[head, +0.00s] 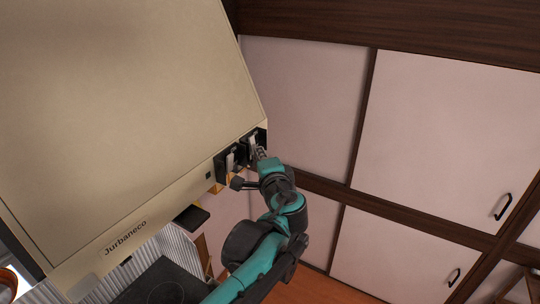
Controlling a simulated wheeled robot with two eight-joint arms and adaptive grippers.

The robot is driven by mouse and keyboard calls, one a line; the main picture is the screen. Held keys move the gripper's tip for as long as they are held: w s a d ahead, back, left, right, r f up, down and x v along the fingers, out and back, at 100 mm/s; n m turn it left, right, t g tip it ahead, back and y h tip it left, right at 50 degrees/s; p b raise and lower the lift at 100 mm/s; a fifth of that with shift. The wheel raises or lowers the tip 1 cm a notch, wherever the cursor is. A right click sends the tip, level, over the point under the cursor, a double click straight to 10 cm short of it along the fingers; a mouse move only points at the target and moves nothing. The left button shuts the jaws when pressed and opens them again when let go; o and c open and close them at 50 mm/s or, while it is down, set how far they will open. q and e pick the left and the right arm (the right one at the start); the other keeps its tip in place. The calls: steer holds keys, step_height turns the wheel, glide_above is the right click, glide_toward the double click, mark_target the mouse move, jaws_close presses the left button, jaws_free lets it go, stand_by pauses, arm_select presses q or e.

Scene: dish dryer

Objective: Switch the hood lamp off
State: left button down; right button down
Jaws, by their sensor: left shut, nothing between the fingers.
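The beige range hood (110,90) fills the left of the head view, with the label "Jurbaneco" on its front edge. Near its right corner are two black switch plates with light rockers; the left switch (231,160) is in plain sight. The right switch (252,143) is partly hidden by my left gripper (259,153). My left gripper is shut and empty, with its fingertips at or very close to the right switch; I cannot tell whether they touch. Whether the lamp is lit does not show. My right gripper is out of view.
White cabinet doors (440,140) in dark wood frames stand to the right, with black handles (503,206). Below the hood are a dark cooktop (160,284) and a corrugated metal panel. Free room lies between the hood and the cabinets.

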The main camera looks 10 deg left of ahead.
arm_select(q)
steer(key=shift+w+f, duration=0.1)
steer(key=shift+w, duration=0.05)
steer(key=shift+a, duration=0.1)
steer(key=shift+a+f+m+t+b, duration=0.15)
steer(key=shift+a+m+t+b, duration=0.15)
steer(key=shift+b, duration=0.3)
steer(key=shift+d, duration=0.1)
